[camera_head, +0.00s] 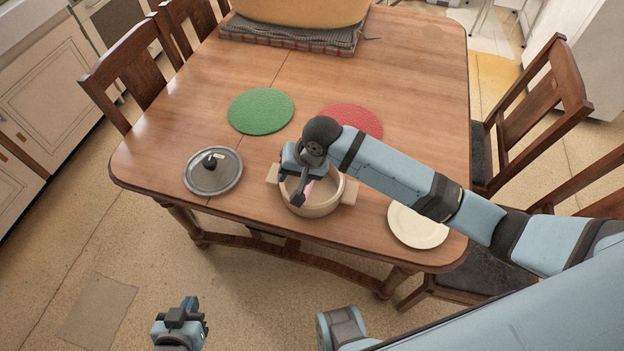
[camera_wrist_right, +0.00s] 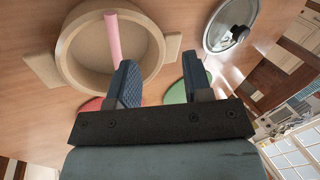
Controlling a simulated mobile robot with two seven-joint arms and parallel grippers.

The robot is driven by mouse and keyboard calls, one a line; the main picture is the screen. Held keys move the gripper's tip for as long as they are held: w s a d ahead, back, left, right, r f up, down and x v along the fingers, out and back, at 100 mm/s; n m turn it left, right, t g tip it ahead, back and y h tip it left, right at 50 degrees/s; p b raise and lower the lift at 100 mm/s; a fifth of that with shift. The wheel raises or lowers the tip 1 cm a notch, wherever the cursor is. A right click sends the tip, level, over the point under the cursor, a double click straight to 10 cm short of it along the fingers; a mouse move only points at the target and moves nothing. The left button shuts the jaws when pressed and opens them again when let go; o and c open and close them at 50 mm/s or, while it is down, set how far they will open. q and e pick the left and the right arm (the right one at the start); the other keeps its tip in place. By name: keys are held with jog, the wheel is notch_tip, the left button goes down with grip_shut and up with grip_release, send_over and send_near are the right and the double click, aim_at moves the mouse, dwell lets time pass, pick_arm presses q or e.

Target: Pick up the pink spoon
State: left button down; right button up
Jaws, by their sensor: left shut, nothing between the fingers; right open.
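The pink spoon (camera_head: 309,187) stands tilted in a beige pot (camera_head: 322,209) near the table's front edge. In the right wrist view the spoon's pink handle (camera_wrist_right: 113,38) reaches over the pot's opening from the top rim side; its far end is hard to make out. My right gripper (camera_head: 297,194) is over the pot and partly covers the spoon. In its wrist view my right gripper (camera_wrist_right: 157,74) is open, with the handle left of both fingers, not between them. My left gripper (camera_head: 183,312) is shut and empty, low in front of the table.
A grey lid (camera_head: 229,174) lies left of the pot and a cream plate (camera_head: 418,228) right of it. Green (camera_head: 261,111) and red (camera_head: 358,120) mats lie behind. A large yellowish container (camera_head: 300,10) stands at the far edge. Wooden chairs flank the table.

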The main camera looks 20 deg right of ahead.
jog(key=w+d+r+m+g+h+b, duration=0.2)
jog(key=w+d+r+m+h, duration=0.15)
jog(key=d+r, duration=0.2)
jog(key=shift+h, duration=0.25)
jog(key=f, duration=0.8)
jog(key=shift+w+d, duration=0.3)
jog(key=shift+a+f, duration=0.15)
jog(key=shift+f, duration=1.3)
jog(key=shift+a+f, duration=0.1)
jog(key=shift+f, duration=1.3)
grip_shut()
